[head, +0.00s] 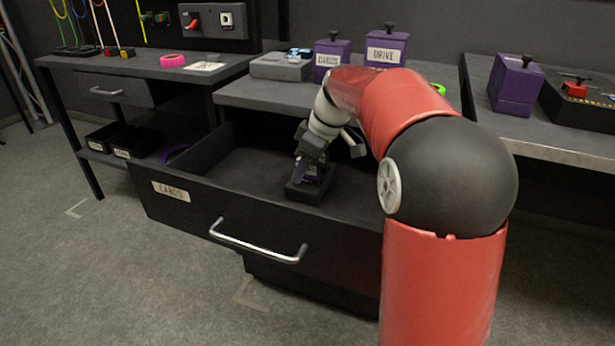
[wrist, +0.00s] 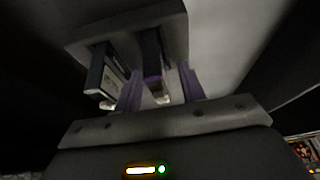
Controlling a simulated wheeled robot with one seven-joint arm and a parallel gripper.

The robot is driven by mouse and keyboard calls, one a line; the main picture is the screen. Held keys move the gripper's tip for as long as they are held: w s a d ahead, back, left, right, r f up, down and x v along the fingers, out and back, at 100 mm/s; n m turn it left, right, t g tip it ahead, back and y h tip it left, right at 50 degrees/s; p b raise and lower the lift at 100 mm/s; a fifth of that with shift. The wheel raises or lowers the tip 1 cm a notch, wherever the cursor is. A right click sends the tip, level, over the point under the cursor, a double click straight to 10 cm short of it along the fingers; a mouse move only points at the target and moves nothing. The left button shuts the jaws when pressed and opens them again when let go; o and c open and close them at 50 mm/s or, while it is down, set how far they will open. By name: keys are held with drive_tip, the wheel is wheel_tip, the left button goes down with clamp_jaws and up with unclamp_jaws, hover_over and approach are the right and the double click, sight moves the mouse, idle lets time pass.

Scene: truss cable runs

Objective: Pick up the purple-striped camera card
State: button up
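My gripper (head: 305,168) reaches down into the open drawer, over a small black card holder (head: 312,188). In the wrist view the two purple fingers of my gripper (wrist: 162,88) stand on either side of a dark card with a purple stripe (wrist: 153,70). A gap shows between this card and the right finger; the fingers look open around it. The card's far end is in the grey-black holder (wrist: 125,30). Another dark card with a pale face (wrist: 105,76) stands left of the left finger. In the head view my gripper mostly hides the cards.
The drawer (head: 200,222) is pulled out, with a front wall and a metal handle (head: 258,247). Its floor left of the holder is bare. Purple boxes (head: 386,48) and a grey case (head: 281,67) stand on the bench above. A workbench (head: 150,65) is at left.

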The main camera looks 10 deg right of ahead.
clamp_jaws()
